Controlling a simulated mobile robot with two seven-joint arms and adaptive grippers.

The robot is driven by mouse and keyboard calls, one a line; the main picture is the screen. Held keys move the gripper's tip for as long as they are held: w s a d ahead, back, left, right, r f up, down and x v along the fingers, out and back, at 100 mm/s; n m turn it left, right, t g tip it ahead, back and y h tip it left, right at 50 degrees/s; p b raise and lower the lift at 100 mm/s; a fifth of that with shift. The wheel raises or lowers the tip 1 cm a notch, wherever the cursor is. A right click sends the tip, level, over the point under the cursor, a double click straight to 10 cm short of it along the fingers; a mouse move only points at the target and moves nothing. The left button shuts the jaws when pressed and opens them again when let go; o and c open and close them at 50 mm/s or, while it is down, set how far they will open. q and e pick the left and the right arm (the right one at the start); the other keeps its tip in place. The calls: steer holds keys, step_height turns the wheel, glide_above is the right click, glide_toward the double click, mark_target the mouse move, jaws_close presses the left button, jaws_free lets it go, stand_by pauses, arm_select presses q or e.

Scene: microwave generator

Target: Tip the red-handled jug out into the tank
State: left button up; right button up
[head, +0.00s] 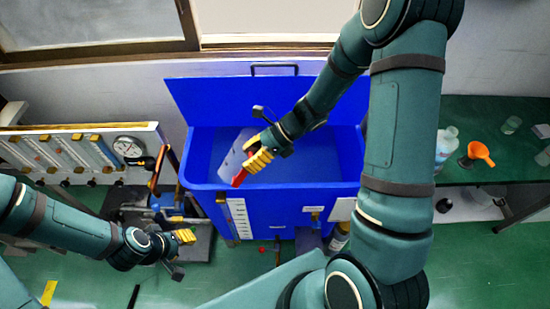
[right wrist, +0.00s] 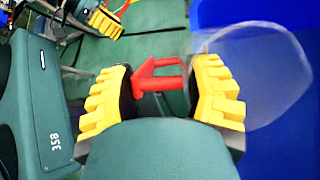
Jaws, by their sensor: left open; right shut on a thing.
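The blue tank (head: 270,196) stands in the middle of the head view with its lid raised at the back. The clear jug (head: 232,152) is over the left part of the tank opening and looks tilted. My right gripper (head: 255,163) is shut on its red handle; the right wrist view shows the red handle (right wrist: 158,75) between the yellow fingers and the clear jug body (right wrist: 262,75) beside them. Whether liquid is in the jug or flowing cannot be told. My left gripper (head: 190,236) is open and empty, in front of the tank's left side.
A panel with flow tubes and a round gauge (head: 128,147) stands left of the tank. On the right, a green bench (head: 470,112) holds an orange funnel (head: 481,153) and a clear bottle (head: 447,140). The raised lid (head: 250,98) borders the opening at the back.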

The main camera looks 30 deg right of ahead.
mark_target(238, 164)
steer(key=shift+a+f+h, duration=0.45)
steer(key=shift+a+h, duration=0.15)
steer(key=shift+a, duration=0.2)
steer(key=shift+s+a+r+h+p, duration=0.1)
steer(key=shift+a+r+h+p, duration=0.1)
steer(key=shift+a+h+p, duration=0.35)
steer(key=shift+a+r+h+p, duration=0.15)
steer(key=shift+a+h+p, duration=0.2)
steer(key=shift+p, duration=0.3)
steer(key=shift+a+h+p, duration=0.8)
steer(key=shift+a+p, duration=0.05)
steer(key=shift+p, duration=0.15)
steer(key=shift+a+f+n+h+p, duration=0.35)
steer(key=shift+a+f+h, duration=0.3)
steer(key=shift+f+h, duration=0.35)
steer(key=shift+r, duration=0.15)
steer(key=shift+r, duration=0.1)
step_height(238, 164, up, 5)
steer(key=shift+f, duration=0.1)
